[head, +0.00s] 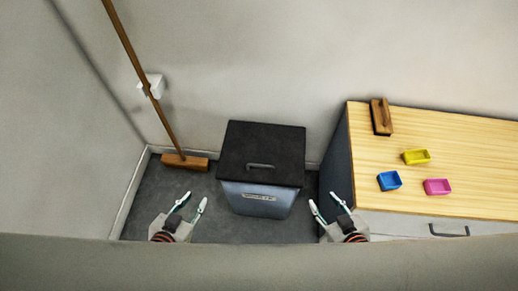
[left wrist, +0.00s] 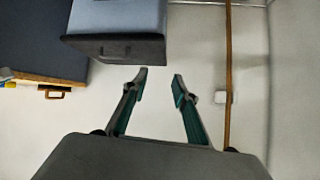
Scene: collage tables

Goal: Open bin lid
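The bin (head: 258,199) is a blue-grey box standing on the dark floor against the back wall. Its black lid (head: 262,140) is closed, with a dark handle (head: 261,166) near the front edge. The left wrist view also shows the bin body (left wrist: 115,18) and the lid's edge (left wrist: 115,50) beyond the fingers. My left gripper (head: 192,204) is open and empty, left of the bin and apart from it. It also shows in the left wrist view (left wrist: 160,84), fingers spread. My right gripper (head: 325,205) is open and empty, right of the bin, near the cabinet.
A broom (head: 184,161) leans in the left corner by a white wall holder (head: 151,86). A wooden-topped cabinet (head: 455,150) at right bears a brown brush (head: 381,116) and yellow (head: 416,157), blue (head: 389,181) and pink (head: 438,187) trays.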

